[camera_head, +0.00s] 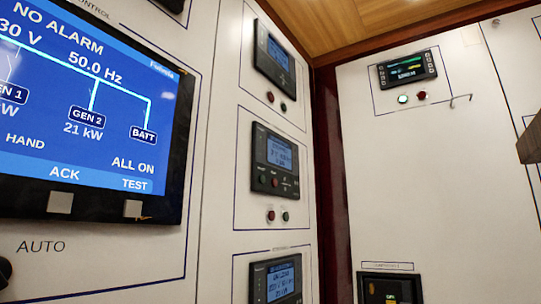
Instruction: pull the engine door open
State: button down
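My gripper is not in view. No door is labelled as the engine door, and I cannot tell whether any panel here is that door. A white panel (430,190) fills the right side, beyond a dark red-brown post (329,185). A small thin hook-like metal piece (461,101) is on this panel, just below and right of a small dark display unit (407,69). I cannot tell whether it is a handle.
A large blue screen (85,100) fills the left foreground on a white wall. Several small controllers, one being the middle unit (275,162), line that wall. A wooden ceiling (345,25) is above. A dark brown object (530,140) juts in at the right edge.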

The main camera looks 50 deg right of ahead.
aim_at(440, 194)
jog(key=z, duration=1.85)
jog(key=l+u, duration=0.1)
